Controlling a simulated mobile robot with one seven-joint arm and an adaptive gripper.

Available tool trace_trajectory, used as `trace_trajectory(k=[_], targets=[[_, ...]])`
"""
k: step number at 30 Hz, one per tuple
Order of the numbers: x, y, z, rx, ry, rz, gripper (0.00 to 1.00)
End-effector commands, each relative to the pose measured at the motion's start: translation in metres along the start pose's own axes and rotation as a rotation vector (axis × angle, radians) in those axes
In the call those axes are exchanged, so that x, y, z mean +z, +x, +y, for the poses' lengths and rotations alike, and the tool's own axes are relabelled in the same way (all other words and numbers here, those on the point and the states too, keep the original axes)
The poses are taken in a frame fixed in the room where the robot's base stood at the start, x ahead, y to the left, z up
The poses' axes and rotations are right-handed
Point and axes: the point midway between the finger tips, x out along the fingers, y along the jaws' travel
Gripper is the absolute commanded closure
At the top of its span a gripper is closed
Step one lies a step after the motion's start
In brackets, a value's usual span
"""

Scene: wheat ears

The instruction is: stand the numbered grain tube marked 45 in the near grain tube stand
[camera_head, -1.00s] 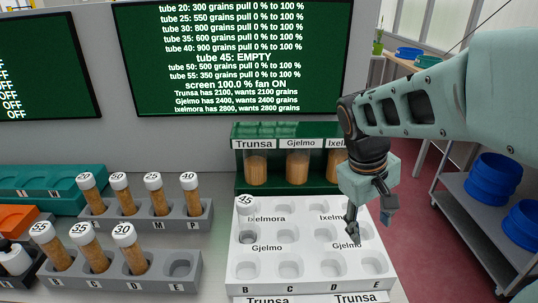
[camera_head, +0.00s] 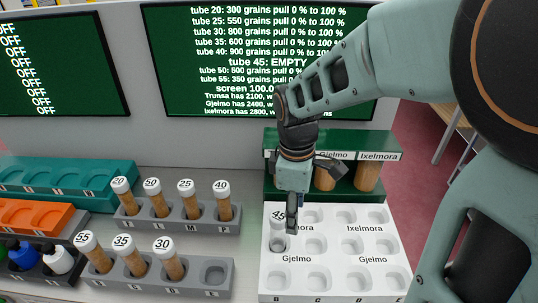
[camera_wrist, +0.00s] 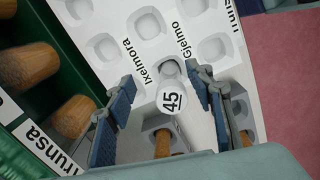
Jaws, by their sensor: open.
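The tube marked 45 (camera_head: 278,236) is clear, looks empty and stands upright in a left-hand socket of the white tray (camera_head: 265,282). Its white numbered cap also shows in the wrist view (camera_wrist: 171,98). My gripper (camera_head: 289,222) is above the tray at this tube. In the wrist view the two open fingers (camera_wrist: 165,92) lie either side of the cap, with gaps between. The near grain tube stand (camera_head: 222,286) is grey and holds tubes 55, 35 and 30 (camera_head: 170,262). Its rightmost socket (camera_head: 214,272) is empty.
A far grey stand (camera_head: 190,226) holds tubes 20, 50, 25 and 40 (camera_head: 223,205). A green rack (camera_head: 268,150) with filled grain jars stands behind the tray. Teal and orange racks (camera_head: 35,218) and small bottles (camera_head: 57,258) are at the left.

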Motion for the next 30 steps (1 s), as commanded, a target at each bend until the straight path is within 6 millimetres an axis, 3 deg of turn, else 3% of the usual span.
trace_trajectory(k=[8,16,23,30], targets=[[-0.019,-0.006,-0.011,-0.025,-0.121,0.043,0.51],[-0.022,0.035,-0.013,-0.028,-0.128,0.043,0.51],[-0.024,0.051,-0.013,-0.026,-0.126,0.043,0.51],[-0.030,0.082,-0.015,-0.028,-0.126,0.043,0.51]])
